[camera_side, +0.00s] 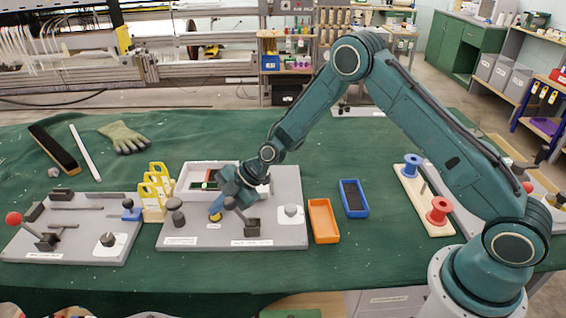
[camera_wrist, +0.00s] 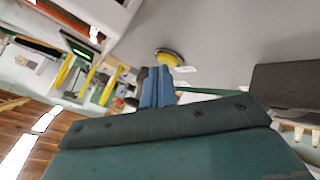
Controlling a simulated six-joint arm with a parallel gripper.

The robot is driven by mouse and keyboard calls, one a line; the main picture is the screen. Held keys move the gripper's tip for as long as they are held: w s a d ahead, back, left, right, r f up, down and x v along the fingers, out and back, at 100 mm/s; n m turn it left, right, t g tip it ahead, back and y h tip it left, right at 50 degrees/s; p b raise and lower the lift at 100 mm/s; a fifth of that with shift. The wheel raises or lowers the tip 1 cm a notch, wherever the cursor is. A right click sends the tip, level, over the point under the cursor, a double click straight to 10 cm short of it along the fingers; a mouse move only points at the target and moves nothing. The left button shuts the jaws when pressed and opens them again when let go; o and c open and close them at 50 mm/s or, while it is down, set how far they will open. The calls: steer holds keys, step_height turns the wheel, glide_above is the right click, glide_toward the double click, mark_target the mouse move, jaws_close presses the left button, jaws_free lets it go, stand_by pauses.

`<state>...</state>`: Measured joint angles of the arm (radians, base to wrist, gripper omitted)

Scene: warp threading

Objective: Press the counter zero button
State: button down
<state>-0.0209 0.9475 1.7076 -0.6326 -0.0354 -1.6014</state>
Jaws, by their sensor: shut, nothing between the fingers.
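A round yellow button (camera_side: 215,217) sits on the grey middle panel (camera_side: 180,233), with a small label in front of it that is too small to read. The button also shows in the wrist view (camera_wrist: 168,58), just beyond my fingertips. My gripper (camera_side: 216,209) is shut and empty, its blue fingers (camera_wrist: 157,72) pointing down at the button. In the side view the fingertips overlap the button's upper part; I cannot tell whether they touch it.
On the middle panel, a dark knob (camera_side: 176,214) is left of my gripper, and a lever (camera_side: 243,217) and a white knob (camera_side: 291,210) are to its right. Yellow tags (camera_side: 155,192) stand to the left. Orange (camera_side: 323,220) and blue (camera_side: 354,198) trays lie to the right.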

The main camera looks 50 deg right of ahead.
steer(key=shift+r, duration=0.1)
stand_by(0.3)
steer(key=shift+r, duration=0.75)
steer(key=shift+r, duration=0.1)
steer(key=shift+r, duration=2.4)
